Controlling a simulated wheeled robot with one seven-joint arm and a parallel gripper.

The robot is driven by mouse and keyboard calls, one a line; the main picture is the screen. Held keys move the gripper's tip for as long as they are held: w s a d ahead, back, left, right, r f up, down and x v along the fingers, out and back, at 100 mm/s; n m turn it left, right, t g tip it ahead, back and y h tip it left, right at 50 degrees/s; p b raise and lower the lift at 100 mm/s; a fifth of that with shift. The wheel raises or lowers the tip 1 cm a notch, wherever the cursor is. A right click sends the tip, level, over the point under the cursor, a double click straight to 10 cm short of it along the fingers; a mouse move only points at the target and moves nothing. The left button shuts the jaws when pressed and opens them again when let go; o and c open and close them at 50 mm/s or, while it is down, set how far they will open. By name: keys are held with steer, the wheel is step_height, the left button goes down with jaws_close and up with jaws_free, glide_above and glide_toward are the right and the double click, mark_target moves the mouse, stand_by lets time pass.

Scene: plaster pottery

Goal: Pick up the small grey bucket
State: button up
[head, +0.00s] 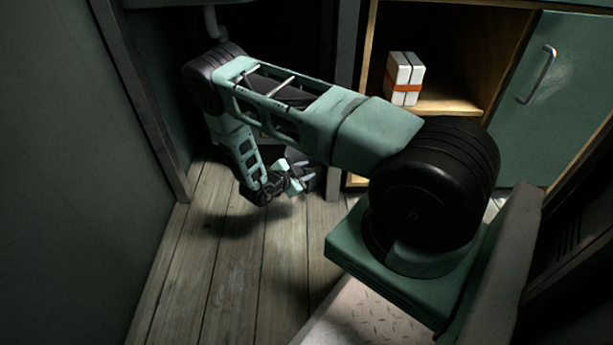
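My gripper (303,178) is low over the wooden floor, near the dark opening under the counter, and points to the right. Its fingers are small and in shadow, so I cannot tell whether they are open or shut. A dark grey shape (318,158) is just behind the fingers, partly covered by them and by my arm. I cannot tell whether it is the small grey bucket or whether the fingers touch it. No other bucket shows clearly.
A wooden shelf (455,101) at upper right holds a white bundle with an orange band (404,78). A green cabinet door (570,95) is at far right. A grey wall (60,180) bounds the left. The plank floor (215,265) in front is clear.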

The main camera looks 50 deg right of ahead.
mark_target(319, 165)
steer(key=b+x, duration=0.4)
steer(key=x, duration=0.1)
steer(key=shift+f, duration=0.35)
steer(key=shift+d, duration=0.15)
steer(key=shift+r, duration=0.15)
jaws_close()
steer(key=shift+w, duration=0.1)
stand_by(0.8)
